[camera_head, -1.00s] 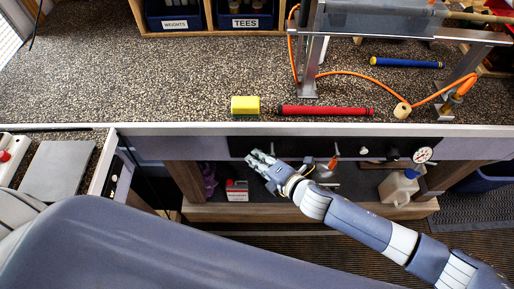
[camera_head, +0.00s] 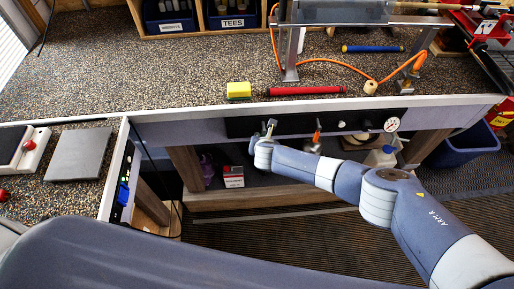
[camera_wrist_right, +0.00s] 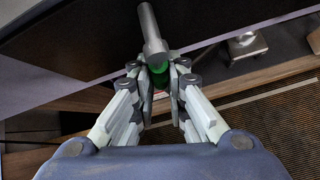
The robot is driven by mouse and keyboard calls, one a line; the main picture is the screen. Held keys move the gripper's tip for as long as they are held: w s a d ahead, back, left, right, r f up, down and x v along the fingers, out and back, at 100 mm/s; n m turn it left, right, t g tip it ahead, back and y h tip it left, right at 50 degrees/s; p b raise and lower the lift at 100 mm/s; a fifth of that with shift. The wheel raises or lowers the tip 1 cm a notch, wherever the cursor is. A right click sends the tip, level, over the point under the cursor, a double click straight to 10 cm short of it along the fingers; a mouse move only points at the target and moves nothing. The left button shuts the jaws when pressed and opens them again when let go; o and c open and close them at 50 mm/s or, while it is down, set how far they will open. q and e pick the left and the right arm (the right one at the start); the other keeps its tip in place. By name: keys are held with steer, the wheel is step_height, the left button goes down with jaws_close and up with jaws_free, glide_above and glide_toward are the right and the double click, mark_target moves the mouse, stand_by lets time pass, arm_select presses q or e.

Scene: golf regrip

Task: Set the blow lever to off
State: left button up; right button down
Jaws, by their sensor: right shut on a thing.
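In the head view a black control panel (camera_head: 240,127) is set in the front edge of the bench. My right gripper (camera_head: 268,136) is at its left part, at a grey lever (camera_head: 271,123). In the right wrist view the grey metal lever (camera_wrist_right: 151,28) sticks out from the panel, and a green part (camera_wrist_right: 160,76) sits at its lower end. My right gripper (camera_wrist_right: 158,82) is shut on the green part, one finger on each side. An orange-tipped lever (camera_head: 317,126) stands farther right on the panel. I cannot read any lever labels. My left gripper is not in view.
A round gauge (camera_head: 392,124) and a small knob (camera_head: 341,124) are right of the levers. A yellow block (camera_head: 238,90) and a red grip (camera_head: 306,91) lie on the bench above the panel. A shelf with a red-and-white box (camera_head: 233,177) is below.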

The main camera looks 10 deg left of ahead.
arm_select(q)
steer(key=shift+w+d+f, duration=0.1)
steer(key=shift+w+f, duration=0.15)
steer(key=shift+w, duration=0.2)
arm_select(e)
steer(key=shift+w+d+f+n+t+h, duration=0.15)
steer(key=shift+d+n+h, duration=0.15)
steer(key=shift+h, duration=0.2)
steer(key=shift+d+r+n+t+h, duration=0.15)
steer(key=shift+d+n+h, duration=0.1)
steer(key=shift+h, duration=0.25)
steer(key=shift+f, duration=0.1)
steer(key=c, duration=1.6)
jaws_free()
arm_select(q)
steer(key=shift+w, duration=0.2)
arm_select(e)
steer(key=shift+v, duration=5.95)
steer(key=shift+f, duration=0.1)
